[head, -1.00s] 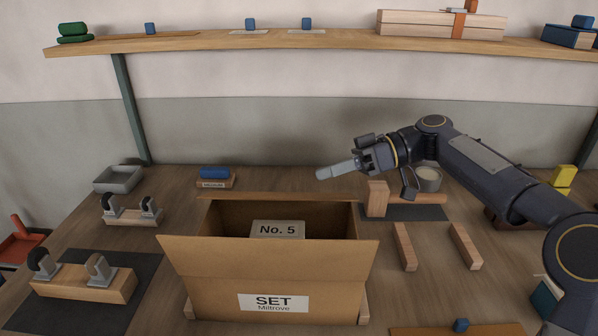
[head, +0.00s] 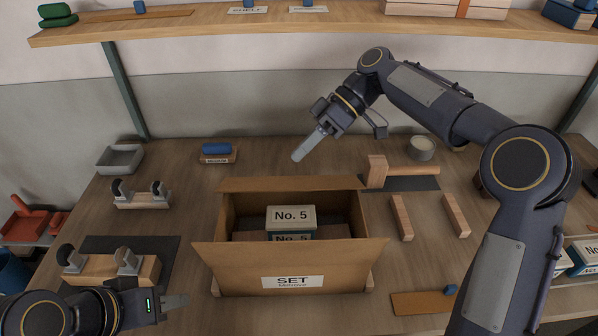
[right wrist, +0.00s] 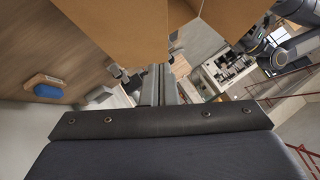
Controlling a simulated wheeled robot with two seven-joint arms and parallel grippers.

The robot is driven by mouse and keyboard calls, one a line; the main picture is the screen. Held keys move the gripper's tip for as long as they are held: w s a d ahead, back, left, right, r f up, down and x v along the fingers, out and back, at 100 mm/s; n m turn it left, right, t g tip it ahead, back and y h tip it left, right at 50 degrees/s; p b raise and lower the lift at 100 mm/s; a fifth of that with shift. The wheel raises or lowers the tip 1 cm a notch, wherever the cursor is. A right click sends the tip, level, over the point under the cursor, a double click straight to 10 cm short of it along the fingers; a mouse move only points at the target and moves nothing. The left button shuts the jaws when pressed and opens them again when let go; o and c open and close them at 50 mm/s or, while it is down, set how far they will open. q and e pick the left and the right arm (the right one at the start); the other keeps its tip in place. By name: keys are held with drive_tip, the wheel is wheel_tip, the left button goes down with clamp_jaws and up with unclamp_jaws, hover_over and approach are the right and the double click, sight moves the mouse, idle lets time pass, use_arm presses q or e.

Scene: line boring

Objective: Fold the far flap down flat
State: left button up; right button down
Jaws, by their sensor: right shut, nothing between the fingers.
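The open cardboard box (head: 219,273) stands on the table with its SET label facing me. Its far flap (head: 290,184) shows as a narrow brown strip along the back edge and is not flat over the opening. The near flap (head: 225,257) tilts outward towards me. Inside are cartons marked No. 5 (head: 291,216). My right gripper (head: 297,156) is shut and empty, pointing down-left above and behind the far flap. In the right wrist view its fingers (right wrist: 159,85) lie close together below brown cardboard (right wrist: 115,25). My left gripper (head: 184,301) is left of the box front; its opening is unclear.
Wooden blocks (head: 401,218) and a mallet (head: 410,170) lie right of the box. A blue-topped block (head: 217,153) and a grey tray (head: 120,159) stand at the back left. Wooden fixtures (head: 142,198) are on the left. A shelf (head: 300,25) runs above.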

sight(304, 188)
use_arm(q)
drive_tip(key=shift+r, duration=0.1)
use_arm(e)
drive_tip(key=shift+s+a+f, duration=0.15)
drive_tip(key=shift+s+f, duration=0.25)
drive_tip(key=shift+f, duration=0.3)
drive_tip(key=shift+s+a+f, duration=0.1)
drive_tip(key=shift+s+f, duration=0.3)
drive_tip(key=shift+f, duration=0.3)
drive_tip(key=shift+s+a+f, duration=0.15)
drive_tip(key=shift+s+f, duration=0.25)
drive_tip(key=shift+f, duration=0.3)
